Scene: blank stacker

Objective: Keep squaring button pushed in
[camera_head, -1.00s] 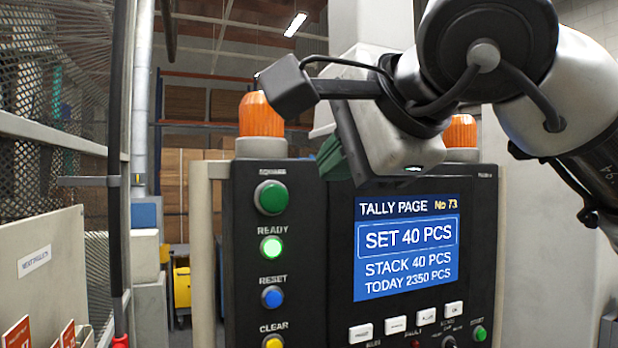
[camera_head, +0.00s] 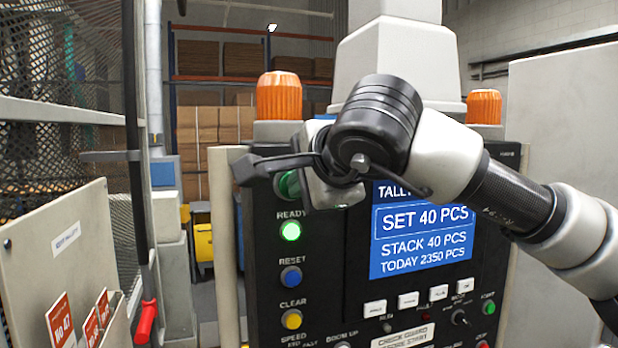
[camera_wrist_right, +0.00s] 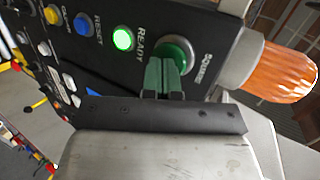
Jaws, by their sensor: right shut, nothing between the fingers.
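The green squaring button (camera_head: 289,185) is at the top of the button column on the dark control panel (camera_head: 330,270). My left gripper is not in view.
Below are a lit green READY lamp (camera_head: 290,231), a blue RESET button (camera_head: 291,277) and a yellow CLEAR button (camera_head: 292,319). The screen (camera_head: 425,235) reads SET 40 PCS, STACK 40 PCS. Orange beacons (camera_head: 279,96) stand above. A card holder (camera_head: 65,250) is at left.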

